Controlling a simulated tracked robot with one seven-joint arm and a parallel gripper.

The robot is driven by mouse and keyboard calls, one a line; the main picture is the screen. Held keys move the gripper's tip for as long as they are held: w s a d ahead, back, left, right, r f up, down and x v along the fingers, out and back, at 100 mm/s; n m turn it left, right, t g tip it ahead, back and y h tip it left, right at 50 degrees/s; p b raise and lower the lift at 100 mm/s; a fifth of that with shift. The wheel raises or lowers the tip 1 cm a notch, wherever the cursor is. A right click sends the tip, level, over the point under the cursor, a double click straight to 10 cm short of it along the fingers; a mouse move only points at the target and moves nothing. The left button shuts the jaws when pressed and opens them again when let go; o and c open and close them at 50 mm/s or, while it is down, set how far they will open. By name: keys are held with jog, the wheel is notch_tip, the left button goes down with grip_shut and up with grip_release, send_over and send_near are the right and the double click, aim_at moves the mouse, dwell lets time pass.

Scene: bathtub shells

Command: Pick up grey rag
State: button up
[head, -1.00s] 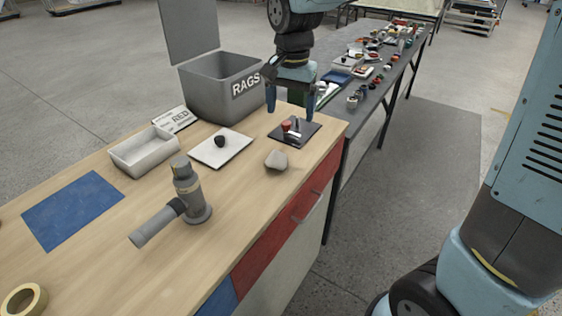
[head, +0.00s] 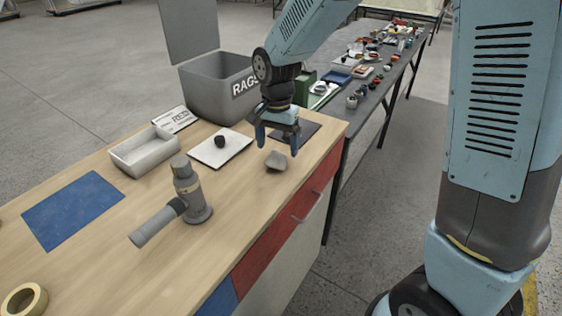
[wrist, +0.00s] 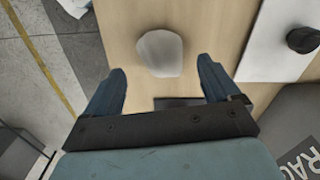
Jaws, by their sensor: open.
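The grey rag (head: 276,161) is a small crumpled lump on the wooden bench top near its right edge. It also shows in the wrist view as a pale grey lump (wrist: 160,53), ahead of and between the fingers. My gripper (head: 277,148) is open and empty, pointing down above the bench just behind the rag. Its two blue fingertips show in the wrist view (wrist: 161,66), one on each side of the rag, not visibly touching it.
A grey RAGS bin (head: 216,97) with its lid up stands behind. A white plate (head: 238,148) with a dark lump, a dark plate (head: 309,129) partly behind my gripper, a pale tray (head: 130,163) and a grey pipe fitting (head: 185,190) stand around. The bench front is mostly clear.

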aim_at(277, 156)
notch_tip(277, 156, down, 5)
dwell(0.3)
jog(key=c, duration=1)
